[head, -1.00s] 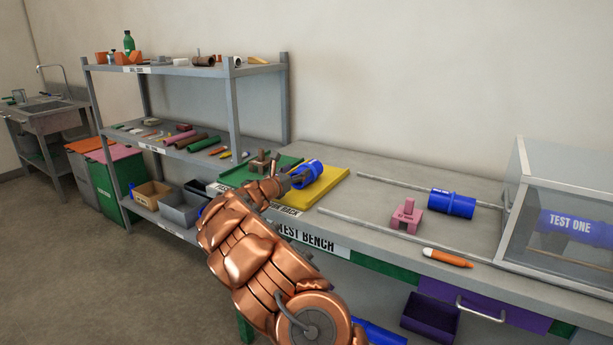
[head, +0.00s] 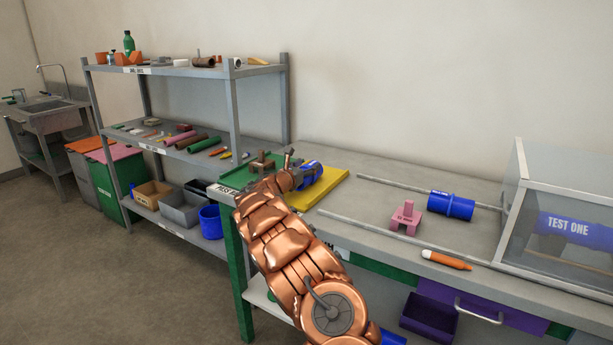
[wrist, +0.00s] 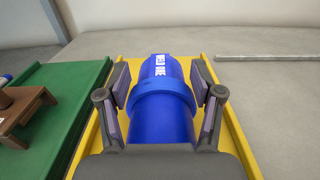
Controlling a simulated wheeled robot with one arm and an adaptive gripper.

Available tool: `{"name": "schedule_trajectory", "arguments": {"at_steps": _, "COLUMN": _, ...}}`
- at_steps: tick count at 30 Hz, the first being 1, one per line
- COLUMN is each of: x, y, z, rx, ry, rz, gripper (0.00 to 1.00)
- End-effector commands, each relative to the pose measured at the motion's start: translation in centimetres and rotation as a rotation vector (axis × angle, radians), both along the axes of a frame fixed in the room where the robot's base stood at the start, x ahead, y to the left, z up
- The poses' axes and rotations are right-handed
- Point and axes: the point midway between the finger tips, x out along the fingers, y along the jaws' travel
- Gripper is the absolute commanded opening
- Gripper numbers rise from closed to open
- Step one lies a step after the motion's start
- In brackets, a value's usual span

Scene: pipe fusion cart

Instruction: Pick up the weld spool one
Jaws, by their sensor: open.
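The weld spool one (wrist: 162,105) is a blue cylinder with a raised collar and white lettering, lying on the yellow tray (wrist: 232,120). In the wrist view my gripper (wrist: 163,85) is open, with one finger on each side of the spool near its collar. Small gaps seem to show between the fingers and the spool. In the head view the spool (head: 315,170) is partly hidden behind my gripper (head: 300,175), and the yellow tray (head: 325,190) lies under both.
A green tray (head: 233,175) with a brown stand (head: 262,165) lies left of the yellow tray. Right on the bench are a pink stand (head: 405,218), another blue spool (head: 451,205), rails, an orange marker (head: 446,260) and a clear-walled box (head: 570,220). Shelves stand at left.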

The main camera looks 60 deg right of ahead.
Motion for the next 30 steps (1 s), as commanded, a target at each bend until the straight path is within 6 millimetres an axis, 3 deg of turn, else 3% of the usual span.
{"name": "schedule_trajectory", "arguments": {"at_steps": 6, "x": -0.01, "y": -0.02, "z": 0.0, "rx": 0.0, "ry": 0.0, "rz": 0.0, "gripper": 0.66}}
{"name": "schedule_trajectory", "arguments": {"at_steps": 25, "x": 0.0, "y": -0.01, "z": -0.17, "rx": 0.002, "ry": 0.0, "rz": 0.0, "gripper": 0.0}}
{"name": "schedule_trajectory", "arguments": {"at_steps": 30, "x": -0.01, "y": -0.01, "z": -0.32, "rx": 0.005, "ry": 0.0, "rz": 0.0, "gripper": 0.0}}
